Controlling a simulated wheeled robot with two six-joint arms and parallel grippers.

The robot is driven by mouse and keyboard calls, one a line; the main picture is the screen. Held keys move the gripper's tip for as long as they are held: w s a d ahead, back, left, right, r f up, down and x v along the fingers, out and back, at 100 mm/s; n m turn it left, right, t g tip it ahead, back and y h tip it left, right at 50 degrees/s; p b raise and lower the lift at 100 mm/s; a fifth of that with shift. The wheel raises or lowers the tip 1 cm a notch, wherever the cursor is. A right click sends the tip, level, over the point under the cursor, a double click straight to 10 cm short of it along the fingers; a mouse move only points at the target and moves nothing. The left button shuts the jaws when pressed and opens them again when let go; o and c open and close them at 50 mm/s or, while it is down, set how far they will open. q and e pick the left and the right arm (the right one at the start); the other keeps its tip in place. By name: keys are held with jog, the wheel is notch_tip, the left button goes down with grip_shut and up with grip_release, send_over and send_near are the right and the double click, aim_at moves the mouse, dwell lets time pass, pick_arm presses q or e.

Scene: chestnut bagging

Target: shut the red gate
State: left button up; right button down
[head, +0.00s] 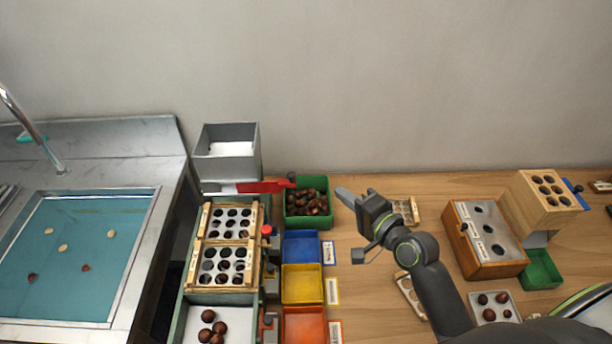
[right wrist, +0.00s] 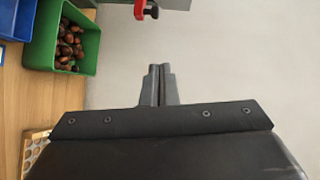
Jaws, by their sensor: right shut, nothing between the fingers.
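The red gate (head: 262,187) is a flat red strip at the lower front of the grey hopper (head: 228,165). It sticks out to the right of the hopper, with a dark knob at its right end. In the right wrist view the red gate's end (right wrist: 140,10) and its black knob show at the top edge. My right gripper (head: 343,196) is shut and empty, to the right of the gate and apart from it, beyond the green bin. Its closed fingertips (right wrist: 160,70) point toward the gate's side in the right wrist view. My left gripper is not in view.
A green bin of chestnuts (head: 289,219) stands between the gate and my right gripper. Blue (head: 301,233), yellow and orange bins stand in front of it. A sink (head: 150,215) is at left, a wooden box (head: 459,235) at right.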

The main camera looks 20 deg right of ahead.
aim_at(266, 184)
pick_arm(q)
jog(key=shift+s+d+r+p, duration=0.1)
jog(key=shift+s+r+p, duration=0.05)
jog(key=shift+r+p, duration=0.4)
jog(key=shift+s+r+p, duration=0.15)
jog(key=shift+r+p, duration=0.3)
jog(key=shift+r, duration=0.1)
pick_arm(e)
jog(key=w+a+f, duration=0.2)
jog(key=w+a, duration=0.4)
jog(key=w, duration=0.3)
jog(key=shift+w+a+f, duration=0.1)
jog(key=shift+a, duration=0.05)
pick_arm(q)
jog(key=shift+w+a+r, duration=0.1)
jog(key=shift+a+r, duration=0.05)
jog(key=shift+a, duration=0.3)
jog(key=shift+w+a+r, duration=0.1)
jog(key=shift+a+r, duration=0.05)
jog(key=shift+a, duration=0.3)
pick_arm(e)
jog(key=a, duration=0.2)
jog(key=w+a, duration=0.1)
jog(key=a, duration=0.2)
jog(key=shift+w+a, duration=0.15)
pick_arm(q)
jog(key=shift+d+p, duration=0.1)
jog(key=shift+p, duration=0.2)
